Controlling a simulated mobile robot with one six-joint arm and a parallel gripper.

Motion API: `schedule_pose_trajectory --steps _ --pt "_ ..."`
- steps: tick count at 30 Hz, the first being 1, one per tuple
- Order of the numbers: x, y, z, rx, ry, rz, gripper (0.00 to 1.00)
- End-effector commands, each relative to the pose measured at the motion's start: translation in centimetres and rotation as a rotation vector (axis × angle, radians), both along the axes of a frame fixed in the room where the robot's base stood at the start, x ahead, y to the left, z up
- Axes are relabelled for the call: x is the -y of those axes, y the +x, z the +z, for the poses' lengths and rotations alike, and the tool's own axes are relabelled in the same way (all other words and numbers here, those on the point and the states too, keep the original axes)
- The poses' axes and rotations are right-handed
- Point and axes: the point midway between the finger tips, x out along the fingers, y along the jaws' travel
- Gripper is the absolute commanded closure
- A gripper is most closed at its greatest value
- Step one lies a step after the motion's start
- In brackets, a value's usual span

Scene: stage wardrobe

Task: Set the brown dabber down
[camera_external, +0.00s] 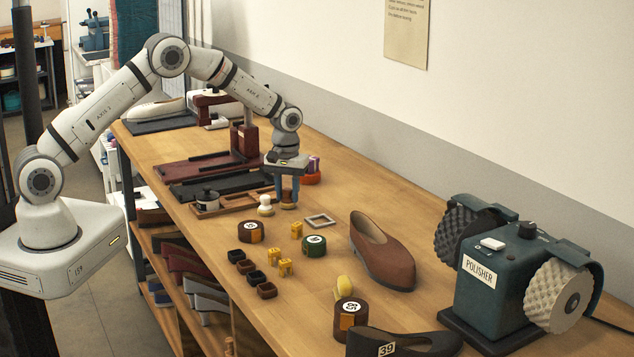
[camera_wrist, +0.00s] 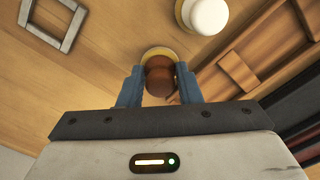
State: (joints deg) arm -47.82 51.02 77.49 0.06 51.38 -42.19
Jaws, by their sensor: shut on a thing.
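The brown dabber (camera_wrist: 160,78) is between the two blue fingers of my gripper (camera_wrist: 160,88) in the wrist view. Its round knob is brown, and a yellowish pad shows beyond it. In the external view my gripper (camera_external: 288,192) points down over the bench, shut on the dabber. The low end of the dabber (camera_external: 288,206) shows just under the fingertips, at or very near the bench top; I cannot tell whether it touches. A white dabber (camera_external: 265,203) stands upright just left of it; it also shows in the wrist view (camera_wrist: 207,15).
A wooden tray (camera_external: 240,207) lies left of the dabbers. A grey square frame (camera_external: 319,225) lies to the right. Numbered round tins (camera_external: 314,252), yellow blocks, small dark cups, a brown shoe (camera_external: 386,262) and a polisher (camera_external: 490,262) stand nearer the camera.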

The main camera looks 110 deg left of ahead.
Motion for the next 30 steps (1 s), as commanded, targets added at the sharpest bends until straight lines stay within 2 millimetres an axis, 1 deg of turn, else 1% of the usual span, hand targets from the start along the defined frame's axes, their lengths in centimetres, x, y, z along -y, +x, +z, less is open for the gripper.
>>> schedule_pose_trajectory --steps 2,3,10,11,17,22,26,30 --pt "0.0 0.0 -0.4 0.000 0.000 0.000 0.90" --pt "0.0 0.0 -0.3 0.000 0.000 0.000 0.67" --pt "0.0 0.0 -0.3 0.000 0.000 0.000 0.48" --pt "0.0 0.0 -0.3 0.000 0.000 0.000 0.47" --pt "0.0 0.0 -0.2 0.000 0.000 0.000 0.47" --pt "0.0 0.0 0.7 0.002 0.002 0.000 0.47" --pt "0.0 0.0 3.1 0.002 0.003 0.000 0.47" --pt "0.0 0.0 6.3 0.003 0.004 0.000 0.47"
